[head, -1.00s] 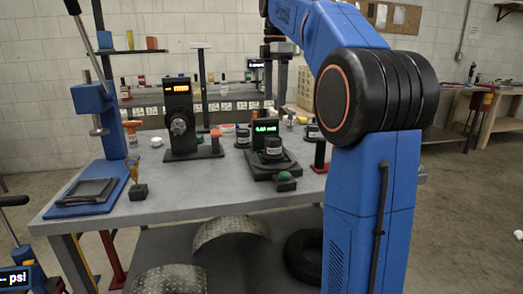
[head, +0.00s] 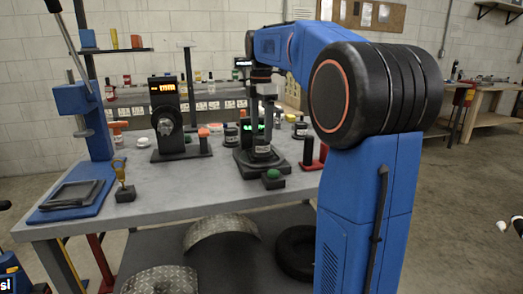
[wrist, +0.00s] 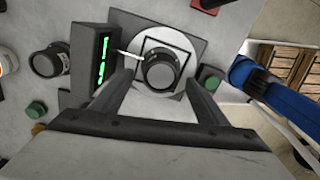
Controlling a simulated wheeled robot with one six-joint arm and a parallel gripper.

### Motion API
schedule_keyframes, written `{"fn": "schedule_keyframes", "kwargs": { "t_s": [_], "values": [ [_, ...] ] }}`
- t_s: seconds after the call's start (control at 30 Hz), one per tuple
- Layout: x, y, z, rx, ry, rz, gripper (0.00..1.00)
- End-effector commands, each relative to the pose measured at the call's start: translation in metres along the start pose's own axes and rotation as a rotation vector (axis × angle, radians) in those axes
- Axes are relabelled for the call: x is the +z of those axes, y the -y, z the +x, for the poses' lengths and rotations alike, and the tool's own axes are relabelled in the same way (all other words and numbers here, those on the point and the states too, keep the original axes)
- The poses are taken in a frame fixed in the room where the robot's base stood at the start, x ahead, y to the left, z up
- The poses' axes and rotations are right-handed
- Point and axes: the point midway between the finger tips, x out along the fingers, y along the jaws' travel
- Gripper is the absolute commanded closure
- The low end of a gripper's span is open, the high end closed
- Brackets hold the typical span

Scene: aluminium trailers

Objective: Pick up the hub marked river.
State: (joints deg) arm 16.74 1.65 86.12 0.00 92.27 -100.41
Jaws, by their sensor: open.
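A dark round hub (head: 262,152) with a pale label sits on the scale (head: 246,164), a dark stand with a green display. In the wrist view the hub (wrist: 161,71) rests on the scale's pale round plate (wrist: 180,103), between my fingers. My gripper (wrist: 160,84) is open, a finger on either side of it, not closed on it. In the head view my gripper (head: 262,132) points down over the scale. Other dark hubs stand behind, one left (head: 230,135) and one right (head: 300,130). I cannot read the word river on any hub.
A black stand with an orange display (head: 166,112) is left of the scale. A green button box (head: 272,179) is in front and a red-and-black post (head: 314,158) is to the right. A blue press (head: 85,112) stands at the table's left. The front middle is bare.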

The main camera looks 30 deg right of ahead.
Motion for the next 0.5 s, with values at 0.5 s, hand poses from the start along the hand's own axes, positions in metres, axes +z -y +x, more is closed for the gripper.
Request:
{"fn": "schedule_keyframes", "kwargs": {
  "t_s": [0.5],
  "values": [
    [0.000,0.001,0.051,0.001,0.000,0.000,0.32]
  ]
}}
